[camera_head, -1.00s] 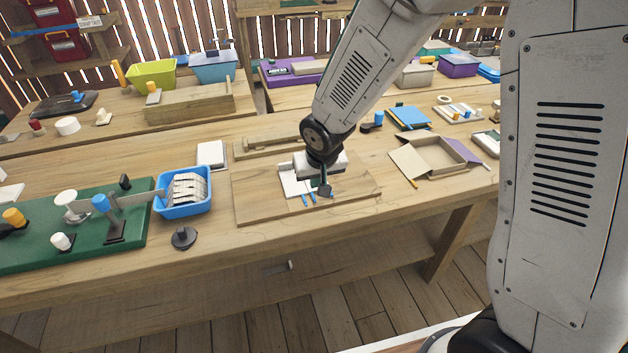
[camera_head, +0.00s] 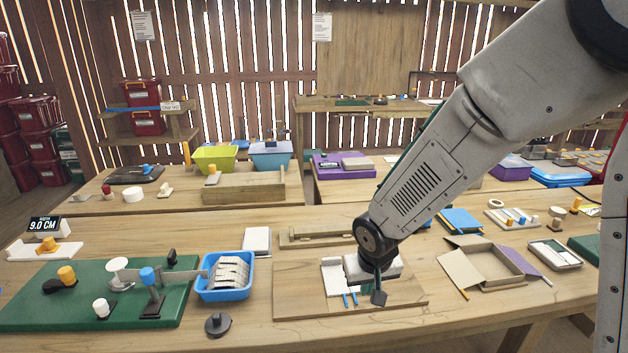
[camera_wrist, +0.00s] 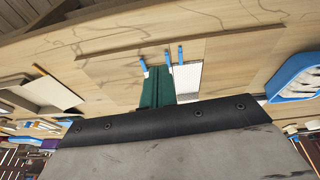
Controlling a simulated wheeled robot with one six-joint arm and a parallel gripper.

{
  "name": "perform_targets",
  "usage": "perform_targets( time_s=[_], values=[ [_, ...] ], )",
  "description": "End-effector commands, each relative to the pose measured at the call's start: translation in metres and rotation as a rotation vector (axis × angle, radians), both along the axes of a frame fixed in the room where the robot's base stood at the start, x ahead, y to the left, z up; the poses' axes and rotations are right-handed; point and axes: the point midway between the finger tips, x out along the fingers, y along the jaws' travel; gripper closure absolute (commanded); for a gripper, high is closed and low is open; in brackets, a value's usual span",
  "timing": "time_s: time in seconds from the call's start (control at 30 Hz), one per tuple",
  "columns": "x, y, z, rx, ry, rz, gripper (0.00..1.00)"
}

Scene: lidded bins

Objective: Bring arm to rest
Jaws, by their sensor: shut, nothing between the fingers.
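My arm reaches in from the upper right of the head view, bent down to the workbench. My gripper (camera_head: 379,296) is shut and empty, with its dark tip low over the right part of a flat wooden board (camera_head: 300,300). In the wrist view my gripper (camera_wrist: 157,92) shows as shut green fingers in front of the board (camera_wrist: 225,52). A white piece (camera_head: 334,276) with blue-tipped prongs lies on the board beside my gripper, partly hidden by it. It also shows in the wrist view (camera_wrist: 188,82). I cannot tell whether the fingers touch anything.
A blue bin (camera_head: 225,292) with grey pieces stands left of the board. A green board (camera_head: 60,315) with pegs and a lever lies further left. An open cardboard box (camera_head: 485,268) is to the right. A dark knob (camera_head: 217,325) sits near the front edge.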

Motion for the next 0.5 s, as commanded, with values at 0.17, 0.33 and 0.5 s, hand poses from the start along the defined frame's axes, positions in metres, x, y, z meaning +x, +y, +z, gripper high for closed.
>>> perform_targets(
  time_s=[0.17, 0.33, 0.5],
  values=[
    [-0.051, -0.028, 0.015, -0.091, 0.169, 0.033, 1.00],
    [-0.097, -0.055, 0.057, -0.113, 0.266, 0.031, 1.00],
    [-0.148, -0.080, 0.104, -0.093, 0.329, 0.017, 1.00]
  ],
)
